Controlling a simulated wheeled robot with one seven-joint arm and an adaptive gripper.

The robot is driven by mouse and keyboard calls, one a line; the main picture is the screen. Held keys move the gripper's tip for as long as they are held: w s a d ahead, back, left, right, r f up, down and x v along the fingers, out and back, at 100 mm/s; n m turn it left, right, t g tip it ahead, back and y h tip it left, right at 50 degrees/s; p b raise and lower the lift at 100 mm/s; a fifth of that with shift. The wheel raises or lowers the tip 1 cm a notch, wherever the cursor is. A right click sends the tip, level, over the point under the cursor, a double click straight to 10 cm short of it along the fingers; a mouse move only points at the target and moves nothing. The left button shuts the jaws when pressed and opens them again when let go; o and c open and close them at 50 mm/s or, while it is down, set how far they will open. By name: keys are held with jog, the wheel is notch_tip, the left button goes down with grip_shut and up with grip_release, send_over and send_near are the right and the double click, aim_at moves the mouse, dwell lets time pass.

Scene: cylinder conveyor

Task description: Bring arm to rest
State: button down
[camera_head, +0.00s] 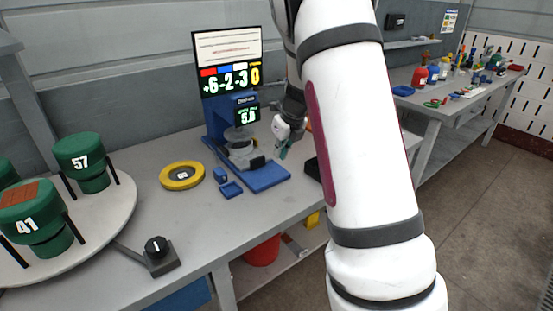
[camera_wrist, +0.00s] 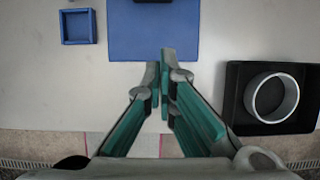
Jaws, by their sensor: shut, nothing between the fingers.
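My gripper (camera_head: 283,148) hangs above the workbench in the head view, just right of the blue scale stand. In the wrist view my gripper (camera_wrist: 158,62) points down over the bench with its teal-lined fingers together at the tips and nothing between them. The fingertips overlap the near edge of the blue base plate (camera_wrist: 180,30) in that view. My white arm fills the middle right of the head view and hides part of the bench.
A blue stand (camera_head: 262,176) with a display stands on the bench (camera_head: 215,215). Green cylinders (camera_head: 82,155) stand on a round table at left. A black tray (camera_wrist: 240,80) holds a grey ring (camera_wrist: 249,97).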

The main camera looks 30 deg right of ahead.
jog(key=s+a+r+n+y, duration=0.2)
jog(key=s+a+r+n, duration=1.2)
jog(key=a+n, duration=0.25)
jog(key=s+a+r+n+h, duration=0.1)
jog(key=s+a+n, duration=0.2)
jog(key=s+n, duration=0.6)
jog(key=s+a+n+h+p, duration=0.1)
jog(key=s+a+n, duration=0.2)
jog(key=s+n, duration=0.7)
jog(key=shift+s+a+r, duration=0.2)
jog(key=shift+s+r, duration=0.15)
jog(key=shift+s, duration=0.55)
